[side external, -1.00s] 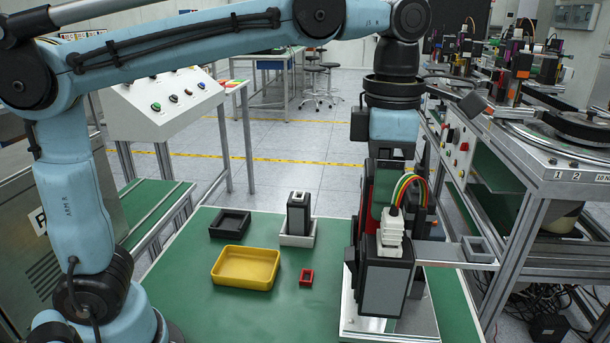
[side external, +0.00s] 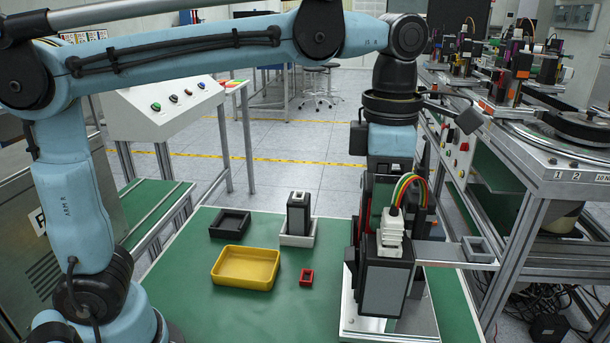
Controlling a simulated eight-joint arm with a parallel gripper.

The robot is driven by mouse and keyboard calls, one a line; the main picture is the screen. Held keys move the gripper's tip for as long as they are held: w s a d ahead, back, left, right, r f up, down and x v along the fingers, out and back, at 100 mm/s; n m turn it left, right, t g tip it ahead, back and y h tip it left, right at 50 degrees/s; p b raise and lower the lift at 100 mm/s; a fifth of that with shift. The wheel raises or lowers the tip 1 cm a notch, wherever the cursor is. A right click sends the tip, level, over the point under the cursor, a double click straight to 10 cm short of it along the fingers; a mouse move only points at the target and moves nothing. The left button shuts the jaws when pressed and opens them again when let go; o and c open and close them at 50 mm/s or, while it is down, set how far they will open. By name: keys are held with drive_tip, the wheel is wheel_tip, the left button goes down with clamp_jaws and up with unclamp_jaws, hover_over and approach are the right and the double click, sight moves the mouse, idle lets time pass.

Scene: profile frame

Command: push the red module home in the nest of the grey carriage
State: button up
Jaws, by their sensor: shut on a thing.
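The red module (side external: 366,205) shows only as a narrow red strip beside the dark jaws. My gripper (side external: 388,205) is shut on it, pointing down, behind the white plug and coloured wires. The grey carriage (side external: 420,325) shows as a silver-grey base plate at the front right of the green table. A black block with a grey front panel (side external: 384,288) stands over it and hides the nest. The module's lower end is hidden too, so I cannot tell how deep it sits.
A white plug with looping coloured wires (side external: 391,236) tops the block. A yellow tray (side external: 246,284), a small red square frame (side external: 306,277), a black tray (side external: 230,225) and a white holder (side external: 298,240) with a black block lie left. A grey shelf (side external: 440,252) projects right.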

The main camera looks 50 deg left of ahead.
drive_tip(key=o, duration=1.3)
drive_tip(key=shift+c, duration=0.2)
wheel_tip(320, 180, up, 12)
drive_tip(key=shift+r, duration=0.1)
drive_tip(key=shift+a, duration=0.1)
